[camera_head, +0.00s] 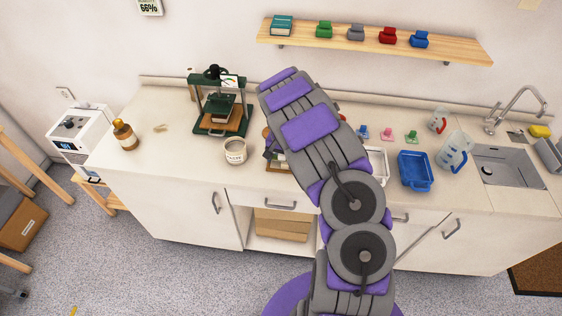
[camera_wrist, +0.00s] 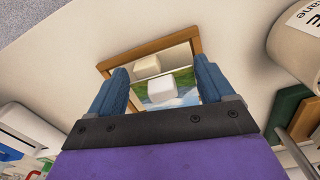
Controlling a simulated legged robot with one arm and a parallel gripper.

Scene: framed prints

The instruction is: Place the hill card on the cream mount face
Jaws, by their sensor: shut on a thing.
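In the wrist view, my gripper (camera_wrist: 162,73) has its two blue fingers on either side of a picture card with green and blue-white parts, which I take as the hill card (camera_wrist: 184,79). A pale block (camera_wrist: 162,91) sits against the card between the fingers; the exact grip contact is unclear. Just beyond is a wooden frame (camera_wrist: 149,47) on the counter, with a cream block (camera_wrist: 147,66) inside its outline. The card overlaps the frame's opening in this view; whether it touches is unclear. The cream mount face cannot be made out clearly. In the head view, my arm hides most of this.
A white labelled tub (camera_head: 235,151) stands left of my gripper, near a green press (camera_head: 222,115). A brown bottle (camera_head: 125,135) is farther left. A blue tray (camera_head: 415,170), white tray (camera_head: 378,164) and jugs (camera_head: 455,151) are right, before the sink (camera_head: 507,167).

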